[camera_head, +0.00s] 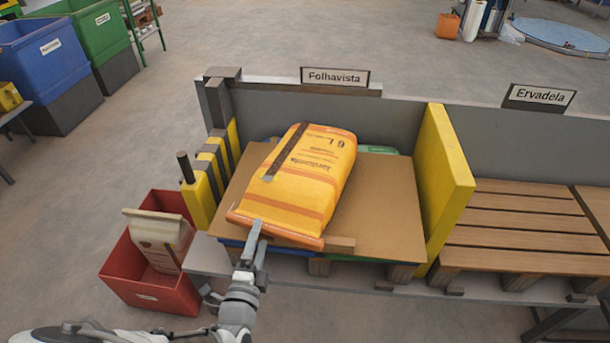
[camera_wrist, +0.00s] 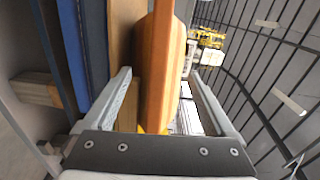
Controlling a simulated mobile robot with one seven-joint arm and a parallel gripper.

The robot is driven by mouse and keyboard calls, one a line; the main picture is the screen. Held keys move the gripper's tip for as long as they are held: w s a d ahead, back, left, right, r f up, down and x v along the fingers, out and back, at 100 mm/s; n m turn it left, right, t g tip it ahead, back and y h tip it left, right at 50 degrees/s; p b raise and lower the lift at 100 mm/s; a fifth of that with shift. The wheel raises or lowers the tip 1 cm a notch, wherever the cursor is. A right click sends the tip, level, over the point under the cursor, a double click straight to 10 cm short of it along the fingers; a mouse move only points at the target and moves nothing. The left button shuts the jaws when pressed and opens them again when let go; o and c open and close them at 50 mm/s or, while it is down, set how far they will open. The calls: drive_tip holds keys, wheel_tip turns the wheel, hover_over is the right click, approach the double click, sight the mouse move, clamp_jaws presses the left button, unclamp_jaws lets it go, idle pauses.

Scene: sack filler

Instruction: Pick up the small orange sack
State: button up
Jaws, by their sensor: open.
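The small orange sack (camera_head: 305,175) lies on a brown cardboard sheet in the bay under the "Folhavista" sign. It has orange bands and dark print, and its lower end faces me near the sheet's front edge. My gripper (camera_head: 257,232) is at this near end. In the wrist view the gripper (camera_wrist: 158,80) is open, with the sack's orange end (camera_wrist: 157,70) between its two fingers. The sack's far underside is hidden, and I cannot tell whether either finger touches it.
The cardboard sheet (camera_head: 385,210) lies over blue and green items on wooden slats. A yellow divider (camera_head: 447,185) stands right and yellow-grey blocks (camera_head: 203,185) left. A red bin (camera_head: 140,280) holding a pale bag (camera_head: 160,240) stands lower left. The "Ervadela" slatted bay (camera_head: 520,230) is empty.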

sight(262, 231)
drive_tip(key=w, duration=0.4)
drive_tip(key=shift+w+d+f+b, duration=0.15)
drive_tip(key=shift+w+d+b, duration=0.1)
drive_tip(key=shift+w+b, duration=0.15)
drive_tip(key=shift+s, duration=0.1)
clamp_jaws()
